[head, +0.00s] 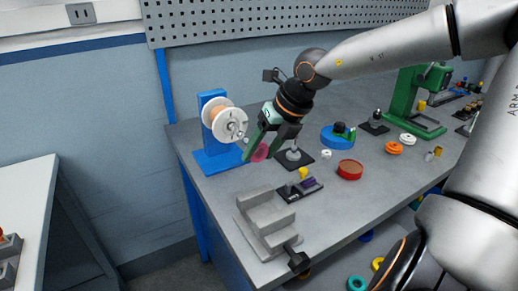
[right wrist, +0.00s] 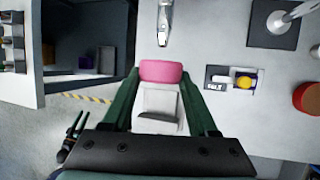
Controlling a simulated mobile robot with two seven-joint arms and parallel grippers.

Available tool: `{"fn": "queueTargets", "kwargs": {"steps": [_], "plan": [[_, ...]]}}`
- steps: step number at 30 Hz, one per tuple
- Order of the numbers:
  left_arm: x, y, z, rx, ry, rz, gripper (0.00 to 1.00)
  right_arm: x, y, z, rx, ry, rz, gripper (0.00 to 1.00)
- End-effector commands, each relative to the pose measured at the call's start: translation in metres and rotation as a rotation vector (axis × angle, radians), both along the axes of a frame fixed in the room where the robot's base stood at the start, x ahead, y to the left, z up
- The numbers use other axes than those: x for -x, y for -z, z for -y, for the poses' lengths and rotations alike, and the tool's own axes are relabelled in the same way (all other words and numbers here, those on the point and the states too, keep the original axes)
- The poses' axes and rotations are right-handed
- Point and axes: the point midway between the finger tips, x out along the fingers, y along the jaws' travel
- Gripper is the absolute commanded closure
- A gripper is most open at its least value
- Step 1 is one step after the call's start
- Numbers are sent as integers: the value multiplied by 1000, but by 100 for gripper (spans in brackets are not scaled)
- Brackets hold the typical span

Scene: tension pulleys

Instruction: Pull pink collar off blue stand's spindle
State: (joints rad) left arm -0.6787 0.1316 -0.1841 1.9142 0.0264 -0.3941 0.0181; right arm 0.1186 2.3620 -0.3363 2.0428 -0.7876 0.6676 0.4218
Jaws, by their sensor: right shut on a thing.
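The blue stand (head: 212,160) stands at the table's left back, bearing a white-flanged spool (head: 217,121) with a copper-coloured winding. A metal spindle (head: 239,131) sticks out from the spool's front; a shiny metal piece, seemingly its end, shows at the top of the right wrist view (right wrist: 165,22). My right gripper (head: 255,151) is shut on the pink collar (head: 260,153), its green fingers on either side of it. In the right wrist view the collar (right wrist: 163,72) sits between the fingertips, with a small gap between it and the metal piece. My left gripper is out of view.
A grey stepped vise (head: 265,222) stands at the table's near left edge, below the collar. A dark plate with a metal post (head: 294,157) is right of the gripper. A small dark tray (head: 300,188), a red round container (head: 350,170) and a blue disc (head: 337,137) lie further right.

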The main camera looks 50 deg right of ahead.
Motion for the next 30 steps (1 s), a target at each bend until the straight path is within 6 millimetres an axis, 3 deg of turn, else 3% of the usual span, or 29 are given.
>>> {"fn": "queueTargets", "kwargs": {"steps": [11, 24, 30], "plan": [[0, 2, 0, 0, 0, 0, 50, 4, 0, -1, 0, -1, 2, 95], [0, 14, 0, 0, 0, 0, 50, 35, 0, -11, 0, -1, 2, 95], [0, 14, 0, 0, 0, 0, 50, 39, 0, -12, 0, 1, 1, 95]]}}
